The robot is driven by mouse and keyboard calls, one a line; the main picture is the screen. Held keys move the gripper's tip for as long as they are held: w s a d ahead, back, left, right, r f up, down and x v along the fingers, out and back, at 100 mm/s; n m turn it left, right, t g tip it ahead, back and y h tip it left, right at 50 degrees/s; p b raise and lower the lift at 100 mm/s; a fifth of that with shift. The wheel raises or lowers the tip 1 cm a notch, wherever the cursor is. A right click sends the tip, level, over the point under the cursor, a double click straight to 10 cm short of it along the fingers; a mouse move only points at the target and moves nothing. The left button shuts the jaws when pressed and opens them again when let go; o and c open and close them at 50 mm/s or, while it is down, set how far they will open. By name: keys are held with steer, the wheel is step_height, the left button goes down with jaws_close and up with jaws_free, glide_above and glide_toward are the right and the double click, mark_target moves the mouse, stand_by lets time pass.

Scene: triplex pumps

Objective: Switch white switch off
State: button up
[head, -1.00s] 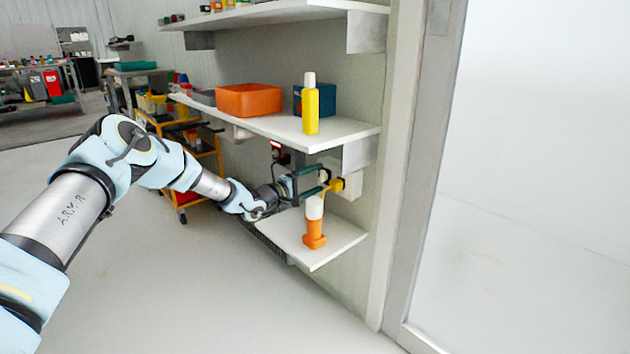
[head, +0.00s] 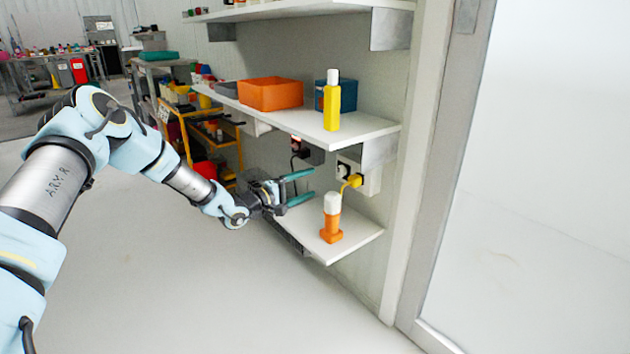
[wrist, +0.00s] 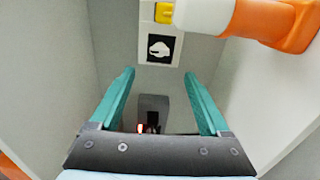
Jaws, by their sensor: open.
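A white wall plate (head: 372,180) is on the back wall between the middle and lower shelves. It carries a black square part (head: 343,170) and a yellow plug or knob (head: 353,181). In the wrist view the black square (wrist: 160,48) shows a white shape, probably the white switch; its on or off position cannot be told. My gripper (head: 314,183) is open and empty, left of the plate and apart from it. In the wrist view my gripper (wrist: 159,72) has its fingers spread, with the plate beyond the tips.
An orange and white bottle (head: 331,222) stands on the lower shelf (head: 352,240), close to my gripper's right. A dark box with a red light (head: 308,152) is on the wall left of the plate. The middle shelf (head: 290,127) overhangs. Open floor lies left.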

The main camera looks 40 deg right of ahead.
steer(key=shift+a, duration=0.1)
stand_by(0.5)
steer(key=w+a+m+t+y, duration=0.2)
steer(key=w+a+t+y, duration=0.45)
steer(key=a, duration=0.75)
steer(key=w+a+r+y, duration=0.1)
steer(key=w+a+y, duration=0.15)
steer(key=a, duration=0.65)
steer(key=w+a+r+y, duration=0.1)
steer(key=w+a+y, duration=0.15)
steer(key=a, duration=0.65)
steer(key=s+a+r+y, duration=0.2)
steer(key=s+a, duration=0.1)
steer(key=a, duration=0.5)
steer(key=s+a+r+y, duration=0.2)
steer(key=s+a+y, duration=0.15)
steer(key=a, duration=0.45)
steer(key=s+a+r+n+g, duration=0.15)
steer(key=s+a+g, duration=0.25)
steer(key=s+a, duration=0.8)
step_height(320, 180, up, 30)
steer(key=s+d+p, duration=0.2)
steer(key=p, duration=2.7)
steer(key=shift+r+y+p, duration=0.2)
steer(key=shift+y+p, duration=0.15)
steer(key=shift+y, duration=0.05)
